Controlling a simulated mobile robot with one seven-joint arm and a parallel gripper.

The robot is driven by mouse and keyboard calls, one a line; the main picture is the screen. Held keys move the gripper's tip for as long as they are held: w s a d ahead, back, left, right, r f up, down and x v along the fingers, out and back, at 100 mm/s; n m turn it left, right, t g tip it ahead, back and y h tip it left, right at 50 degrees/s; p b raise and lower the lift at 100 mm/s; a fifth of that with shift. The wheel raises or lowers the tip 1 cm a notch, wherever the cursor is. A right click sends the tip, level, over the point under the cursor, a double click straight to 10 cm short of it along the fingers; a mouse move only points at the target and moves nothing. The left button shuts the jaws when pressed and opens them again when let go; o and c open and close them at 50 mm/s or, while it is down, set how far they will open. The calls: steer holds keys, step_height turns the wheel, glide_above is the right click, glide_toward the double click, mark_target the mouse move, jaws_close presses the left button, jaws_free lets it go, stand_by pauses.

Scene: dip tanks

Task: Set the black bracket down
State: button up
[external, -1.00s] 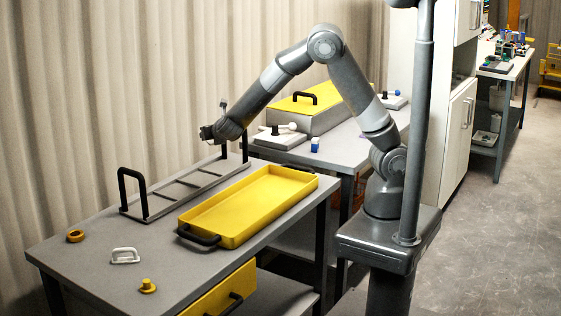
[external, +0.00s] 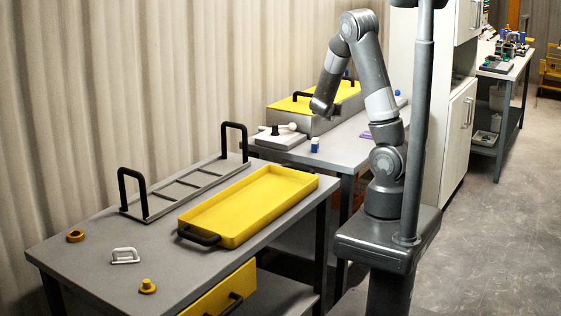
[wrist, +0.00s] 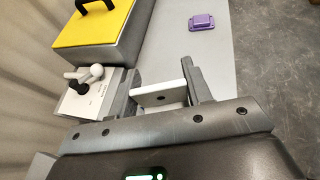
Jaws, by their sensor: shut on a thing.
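My gripper (wrist: 160,86) is shut on a pale, flat plate with a small dark hole (wrist: 150,98), held between its two fingers in the wrist view. The plate looks white, not black, and I see no separate black bracket. In the wrist view the plate is above the grey bench top (wrist: 222,68), and I cannot tell how high.
A yellow-topped box (external: 312,124) and a block with a white lever (external: 281,139) stand at the bench's left. A small blue-capped item (external: 315,146) is near the front edge. A purple piece (wrist: 201,22) lies farther along. A yellow tray (external: 250,202) is on the front table.

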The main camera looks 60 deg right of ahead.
steer(key=s+d+f+m+g, duration=0.15)
steer(key=s+d, duration=0.25)
steer(key=s, duration=0.4)
steer(key=s+d+m+g, duration=0.2)
steer(key=s+d, duration=0.1)
steer(key=s, duration=0.5)
glide_above(346, 157)
steer(key=shift+h, duration=0.3)
step_height(346, 157, down, 12)
steer(key=shift+s+r, duration=0.1)
steer(key=shift+r, duration=0.05)
steer(key=shift+f, duration=2)
steer(key=shift+f, duration=0.15)
steer(key=o, duration=1.1)
